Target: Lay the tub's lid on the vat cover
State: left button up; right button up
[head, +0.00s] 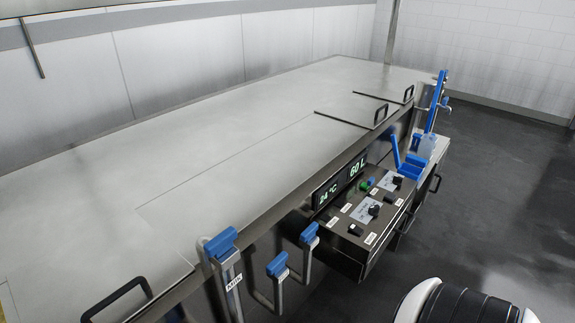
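The vat cover (200,130) is a broad, flat grey steel top that stretches from the lower left to the upper right, with no loose lid seen lying on it. A small blue tub (411,172) stands on the ledge at the vat's right end. An upright blue panel (394,148) beside it may be its lid; I cannot tell whether it is attached. A pale translucent container (427,144) stands just behind the tub. Neither of my grippers shows in the head view.
Black hatch handles (118,299) rise from the cover's edge. A control box (358,215) with displays and knobs juts out from the vat's front. Blue-handled pipes (222,243) stand at the front edge. A white and black rounded part of mine (440,300) shows at lower right. Dark floor (500,180) is clear.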

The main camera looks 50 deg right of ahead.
aim_at(204, 207)
jog(key=z, duration=0.45)
jog(key=l+z, duration=0.15)
jog(key=z, duration=0.35)
jog(key=l+z, duration=0.1)
jog(key=z, duration=0.35)
jog(key=l+z, duration=0.1)
jog(key=z, duration=0.85)
jog(key=l+z, duration=0.1)
jog(key=z, duration=0.4)
jog(key=i+z, duration=0.1)
jog(key=z, duration=0.35)
jog(key=i+l+u, duration=0.25)
jog(key=i, duration=0.15)
jog(key=i+j+u, duration=0.1)
jog(key=u, duration=0.3)
jog(key=i+j+u, duration=0.1)
jog(key=u, duration=0.35)
jog(key=i+u, duration=0.25)
jog(key=u, duration=0.15)
jog(key=i+u, duration=0.15)
jog(key=u, duration=0.3)
jog(key=i+j+u, duration=0.1)
jog(key=i+u, duration=0.5)
jog(key=k+j, duration=0.05)
